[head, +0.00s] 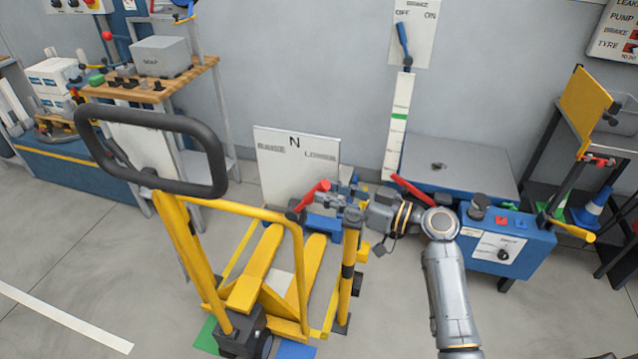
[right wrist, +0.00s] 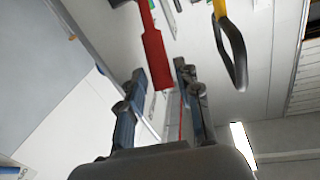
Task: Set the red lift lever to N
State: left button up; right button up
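The red lift lever (head: 312,196) stands at the yellow pallet truck (head: 188,255), in front of a white board (head: 270,165) marked RAISE, N and LOWER. It leans up and to the right, toward the LOWER side. My right gripper (head: 330,200) reaches in from the right, its fingers close to the lever's upper end. In the right wrist view, the red lever (right wrist: 152,45) comes down from above and its wide end lies near the gap between my fingertips (right wrist: 160,85). The fingers are apart; I cannot tell whether either touches it. My left gripper is not in view.
The truck's black loop handle (head: 215,160) rises at left. Right of my gripper stand a blue lift table (head: 460,165), another red lever (head: 412,188) and a blue control box (head: 505,245). A wooden workbench (head: 150,90) stands back left.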

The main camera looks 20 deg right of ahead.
aim_at(319, 190)
jog(key=shift+x, duration=1.55)
jog(key=shift+c, duration=0.2)
grip_shut()
